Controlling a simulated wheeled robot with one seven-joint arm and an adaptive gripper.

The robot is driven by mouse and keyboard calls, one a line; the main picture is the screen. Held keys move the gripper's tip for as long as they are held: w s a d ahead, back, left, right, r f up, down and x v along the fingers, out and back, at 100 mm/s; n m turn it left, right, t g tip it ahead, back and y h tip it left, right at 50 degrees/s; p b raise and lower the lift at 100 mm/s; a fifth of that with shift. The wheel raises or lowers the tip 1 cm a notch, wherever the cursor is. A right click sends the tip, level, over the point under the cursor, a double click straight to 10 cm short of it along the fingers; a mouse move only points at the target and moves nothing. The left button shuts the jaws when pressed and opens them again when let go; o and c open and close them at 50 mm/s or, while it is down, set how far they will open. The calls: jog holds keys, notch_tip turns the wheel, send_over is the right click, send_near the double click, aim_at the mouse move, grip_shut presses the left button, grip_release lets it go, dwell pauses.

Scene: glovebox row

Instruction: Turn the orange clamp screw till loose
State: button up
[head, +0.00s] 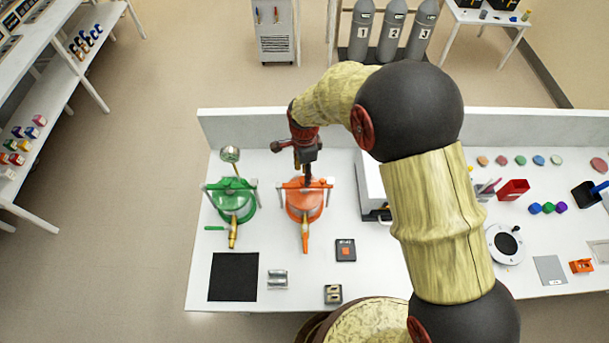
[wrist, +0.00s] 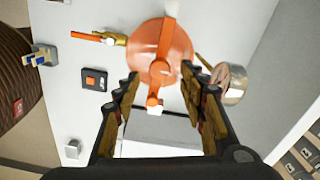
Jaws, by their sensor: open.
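The orange pot (head: 304,202) stands on the white bench, with an orange clamp bar (wrist: 167,35) across its lid. In the wrist view the small orange clamp screw (wrist: 159,68) appears near the middle of the bar, in the gap between my fingertips. In the head view my gripper (head: 307,180) points down over the lid and hides the screw. My gripper also shows in the wrist view (wrist: 161,78), with its fingers apart and nothing held. I cannot tell whether a finger touches the screw or bar.
A green pot (head: 233,201) with a gauge (head: 230,154) stands close on the left. A white box (head: 371,185) is close on the right. A black-and-orange block (head: 345,250) and a black mat (head: 233,277) lie in front. A back panel (head: 240,128) edges the bench.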

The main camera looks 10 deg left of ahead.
jog(key=shift+f, duration=1.65)
jog(key=shift+c, duration=0.6)
grip_shut()
